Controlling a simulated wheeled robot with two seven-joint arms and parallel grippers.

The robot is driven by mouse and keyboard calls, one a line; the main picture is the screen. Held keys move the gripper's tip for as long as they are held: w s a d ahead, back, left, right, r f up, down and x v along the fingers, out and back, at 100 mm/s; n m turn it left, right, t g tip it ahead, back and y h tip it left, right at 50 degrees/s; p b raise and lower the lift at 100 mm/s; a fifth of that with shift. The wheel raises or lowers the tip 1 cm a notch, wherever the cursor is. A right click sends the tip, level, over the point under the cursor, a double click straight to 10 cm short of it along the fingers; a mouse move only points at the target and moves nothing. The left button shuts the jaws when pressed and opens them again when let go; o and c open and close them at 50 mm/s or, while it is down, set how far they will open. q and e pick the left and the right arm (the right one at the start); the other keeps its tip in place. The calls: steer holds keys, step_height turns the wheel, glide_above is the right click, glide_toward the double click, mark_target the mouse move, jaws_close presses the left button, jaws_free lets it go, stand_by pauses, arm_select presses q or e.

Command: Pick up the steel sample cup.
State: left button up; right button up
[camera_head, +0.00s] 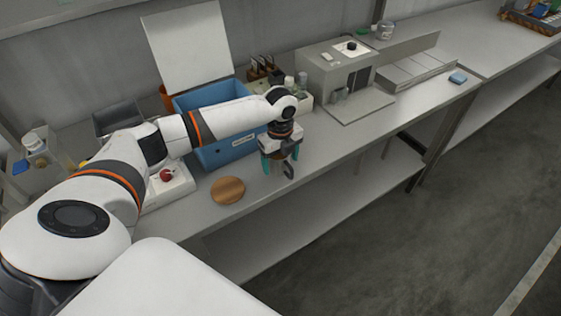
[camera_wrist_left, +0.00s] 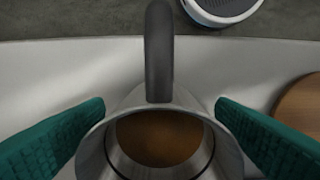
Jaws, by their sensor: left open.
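The steel sample cup (camera_wrist_left: 160,140) is a round metal cup with a dark curved handle, seen from above in the left wrist view. Its inside looks brown; I cannot tell whether that is contents or a reflection. In the head view the cup (camera_head: 288,171) is mostly hidden by my gripper, with the handle towards the bench's front edge. My left gripper (camera_head: 280,160) points down over the cup. Its teal fingers (camera_wrist_left: 160,108) are open, one on each side of the cup. Contact is not clear. My right gripper is not in view.
A round wooden disc (camera_head: 228,190) lies left of the cup on the grey bench (camera_head: 325,150). A blue bin (camera_head: 228,151) stands behind my left arm. A grey boxy machine (camera_head: 330,75) stands to the right. The front edge is close to the cup.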

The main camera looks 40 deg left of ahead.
arm_select(q)
steer(key=c, duration=1.2)
